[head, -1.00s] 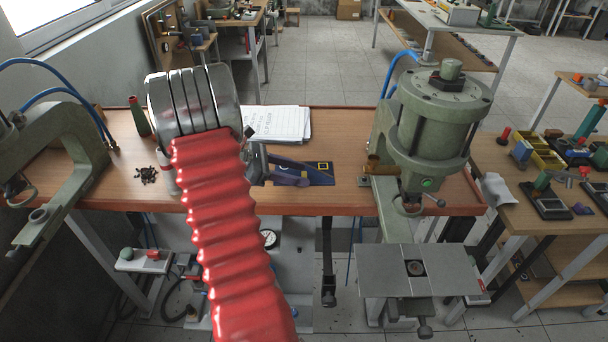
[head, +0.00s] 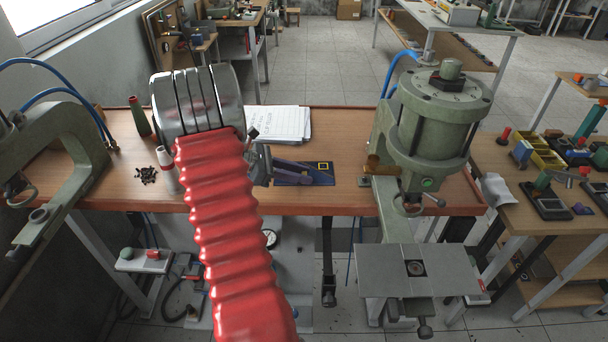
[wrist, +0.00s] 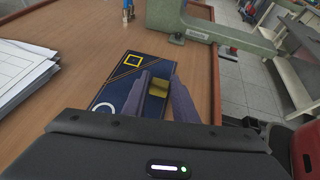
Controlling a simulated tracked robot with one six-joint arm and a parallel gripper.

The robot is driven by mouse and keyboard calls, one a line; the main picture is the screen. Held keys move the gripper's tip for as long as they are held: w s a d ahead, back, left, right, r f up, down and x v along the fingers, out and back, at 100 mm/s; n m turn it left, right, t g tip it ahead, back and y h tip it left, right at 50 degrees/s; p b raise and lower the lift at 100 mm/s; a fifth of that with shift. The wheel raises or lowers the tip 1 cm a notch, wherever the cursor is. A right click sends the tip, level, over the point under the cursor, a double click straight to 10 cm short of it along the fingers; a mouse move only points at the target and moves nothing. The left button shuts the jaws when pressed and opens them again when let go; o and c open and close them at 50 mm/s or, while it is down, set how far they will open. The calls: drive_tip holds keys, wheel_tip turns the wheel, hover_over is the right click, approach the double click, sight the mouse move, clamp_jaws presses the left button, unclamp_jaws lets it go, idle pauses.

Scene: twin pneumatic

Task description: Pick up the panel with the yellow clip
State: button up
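The panel (wrist: 127,72) is flat and dark blue, lying on the wooden bench top. A yellow square outline is near its far end and a white ring near its near end. It also shows in the head view (head: 322,177), right of my wrist. The yellow clip (wrist: 158,88) stands between the two purple fingers of my gripper (wrist: 159,84) in the wrist view. The fingers are apart, one on each side of the clip; I cannot tell whether they touch it. In the head view my gripper (head: 292,167) is low over the panel, whose left part is hidden.
A stack of papers (head: 278,123) lies behind the panel. A green pneumatic press (head: 435,115) stands to the right and another press frame (head: 60,135) to the left. Small dark parts (head: 146,175) and a green bottle (head: 139,117) are left of my arm.

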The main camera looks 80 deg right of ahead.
drive_tip(key=c, duration=0.5)
drive_tip(key=shift+r, duration=0.1)
wheel_tip(320, 180, up, 10)
idle(0.4)
idle(0.5)
